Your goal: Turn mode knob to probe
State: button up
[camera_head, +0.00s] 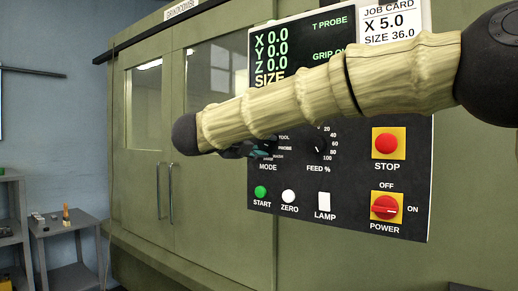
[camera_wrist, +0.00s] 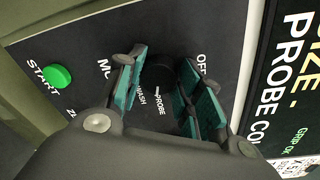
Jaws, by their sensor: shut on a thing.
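The mode knob (camera_wrist: 160,72) is a dark round knob on the black panel. In the wrist view it sits between the two teal-padded fingers of my gripper (camera_wrist: 165,82), which is shut on it. The PROBE label (camera_wrist: 160,110) shows just below the knob between the fingers, with a short white mark beside it. I cannot tell for sure whether that mark is on the knob. WASH and OFF labels show around it. In the head view my gripper (camera_head: 256,149) is at the MODE dial, and my arm and fingers hide most of the knob.
The control panel (camera_head: 350,210) also carries the feed knob (camera_head: 317,143) close at right, the green start button (camera_head: 260,192), white zero button (camera_head: 288,196), lamp switch (camera_head: 324,202), red stop button (camera_head: 387,144) and red power switch (camera_head: 386,207). A screen (camera_head: 290,38) is above.

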dwell(0.3)
jog(key=o, duration=1)
jog(key=v, duration=1.2)
jog(key=shift+f, duration=0.1)
